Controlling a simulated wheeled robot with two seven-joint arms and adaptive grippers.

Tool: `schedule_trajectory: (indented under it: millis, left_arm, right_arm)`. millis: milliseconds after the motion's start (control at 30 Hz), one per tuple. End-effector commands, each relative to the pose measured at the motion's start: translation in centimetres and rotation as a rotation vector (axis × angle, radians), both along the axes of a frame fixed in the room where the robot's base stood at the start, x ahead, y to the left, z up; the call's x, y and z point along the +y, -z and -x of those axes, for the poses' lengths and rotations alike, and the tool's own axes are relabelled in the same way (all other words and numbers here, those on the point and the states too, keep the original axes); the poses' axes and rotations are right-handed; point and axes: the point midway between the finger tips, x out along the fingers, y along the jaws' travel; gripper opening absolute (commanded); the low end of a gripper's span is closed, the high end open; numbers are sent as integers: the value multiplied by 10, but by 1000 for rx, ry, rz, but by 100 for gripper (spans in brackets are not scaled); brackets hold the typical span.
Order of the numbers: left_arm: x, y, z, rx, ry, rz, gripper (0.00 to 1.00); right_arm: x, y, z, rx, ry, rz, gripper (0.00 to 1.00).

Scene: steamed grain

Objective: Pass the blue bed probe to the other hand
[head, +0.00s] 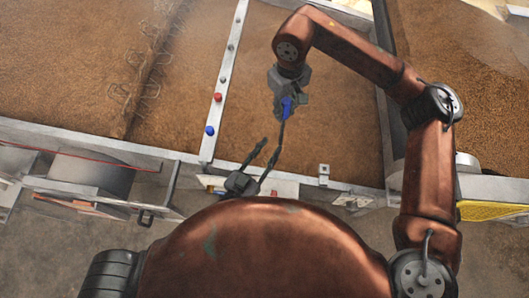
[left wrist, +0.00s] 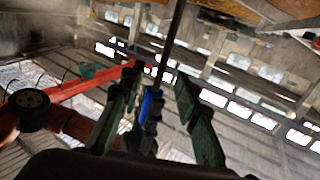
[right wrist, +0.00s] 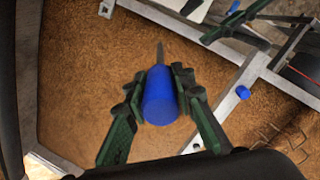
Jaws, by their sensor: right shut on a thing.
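The blue bed probe has a blue handle (head: 287,106) and a thin dark rod. My right gripper (head: 284,110) is shut on the handle, above the brown grain bed. In the right wrist view the handle (right wrist: 160,97) sits between both fingers, and the rod points away from the camera. My left gripper (head: 270,143) is open and empty, with its fingers pointing up toward the probe. In the left wrist view the handle (left wrist: 151,106) and rod appear between the spread fingers; I cannot tell whether the rod lies between them in depth.
A pale rail (head: 223,80) crosses the brown grain bed (head: 335,125), carrying a red knob (head: 218,97) and a blue knob (head: 210,131). The bed's metal front edge (head: 110,138) runs below the grippers. A small square fitting (head: 324,172) stands on it at right.

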Motion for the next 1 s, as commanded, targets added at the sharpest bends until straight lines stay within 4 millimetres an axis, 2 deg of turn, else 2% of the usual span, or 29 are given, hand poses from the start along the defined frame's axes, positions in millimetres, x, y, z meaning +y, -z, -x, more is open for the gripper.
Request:
schedule_trajectory:
  millis: [300,500,700,1000]
  left_arm:
    - [-29,-1,-53,-2,-1,0,29]
    - [-42,-1,-77,-1,-1,0,29]
    - [-47,0,-87,1,-2,0,29]
    - [-48,0,-88,1,-2,0,28]
  right_arm:
    - [0,0,0,0,0,0,0]
    - [0,0,0,0,0,0,0]
    - [0,0,0,0,0,0,0]
    - [0,0,0,0,0,0,0]
